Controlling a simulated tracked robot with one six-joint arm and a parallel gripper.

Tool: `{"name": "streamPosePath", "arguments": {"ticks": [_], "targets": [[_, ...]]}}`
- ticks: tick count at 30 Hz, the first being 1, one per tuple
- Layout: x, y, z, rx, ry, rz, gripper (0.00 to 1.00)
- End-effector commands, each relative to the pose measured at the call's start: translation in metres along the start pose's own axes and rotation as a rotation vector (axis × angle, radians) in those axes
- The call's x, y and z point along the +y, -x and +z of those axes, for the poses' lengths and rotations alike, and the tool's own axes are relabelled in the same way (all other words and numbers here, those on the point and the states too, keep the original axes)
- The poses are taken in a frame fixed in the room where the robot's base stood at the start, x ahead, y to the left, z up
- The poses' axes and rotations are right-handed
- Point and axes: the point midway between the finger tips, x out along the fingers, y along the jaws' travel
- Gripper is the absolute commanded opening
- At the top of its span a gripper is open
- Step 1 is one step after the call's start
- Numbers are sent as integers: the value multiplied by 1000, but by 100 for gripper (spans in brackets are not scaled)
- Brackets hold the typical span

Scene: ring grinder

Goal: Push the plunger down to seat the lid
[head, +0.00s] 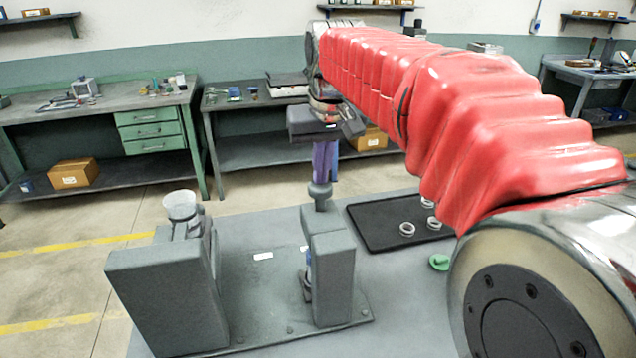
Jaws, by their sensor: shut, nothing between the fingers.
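My gripper (324,178) points straight down with its fingers together and nothing between them. Its tips are at or just above the round grey knob of the plunger (320,193); I cannot tell whether they touch. The plunger stands upright behind the top of the grey right-hand block (331,262), which hides much of what is below it. The lid is not clearly seen; a small round green piece (439,262) lies on the table to the right, and I cannot tell what it is.
A larger grey block (165,300) stands on the left with a pale translucent cup (181,206) behind its top. Both blocks stand on a bolted base plate (275,325). A black tray (375,228) with a few pale rings (407,229) lies to the right. Workbenches line the wall.

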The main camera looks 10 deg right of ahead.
Motion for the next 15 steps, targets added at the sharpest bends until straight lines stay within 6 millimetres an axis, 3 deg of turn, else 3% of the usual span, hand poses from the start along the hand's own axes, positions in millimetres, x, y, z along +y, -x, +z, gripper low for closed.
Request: {"name": "streamPosePath", "arguments": {"ticks": [15], "targets": [[0, -11, 4, -2, 0, 0, 0]]}}
